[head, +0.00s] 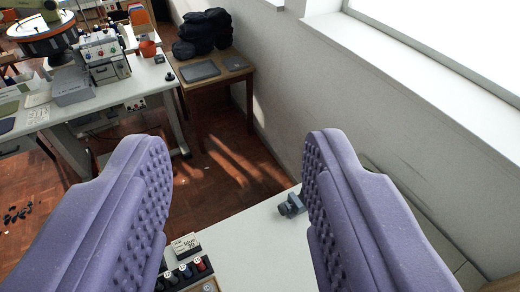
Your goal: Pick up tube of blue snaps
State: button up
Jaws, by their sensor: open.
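My gripper (240,142) is open, its two purple padded fingers wide apart with nothing between them. It is above a pale table (245,245). No tube of blue snaps can be made out for certain. A small blue-grey object (291,205) lies on the table just left of the right finger; I cannot tell what it is. A small white labelled box (186,244) stands near the left finger. Beside it is a dark rack (186,277) with several dark pieces and a red one, partly hidden by the left finger and cut off by the picture's bottom edge.
A white wall with a window sill (425,75) bounds the right side. A wooden table (215,75) with dark bags (203,33) stands behind. A workbench (95,108) with machines is at the upper left. Brown floor (215,165) lies between. The pale table's middle is clear.

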aim_at(183, 268)
jog(key=k+j+u, duration=0.35)
jog(key=k, duration=0.2)
jog(key=k+j, duration=0.2)
jog(key=j, duration=0.15)
jog(key=k+j, duration=0.2)
jog(key=j, duration=0.15)
jog(key=z, duration=0.3)
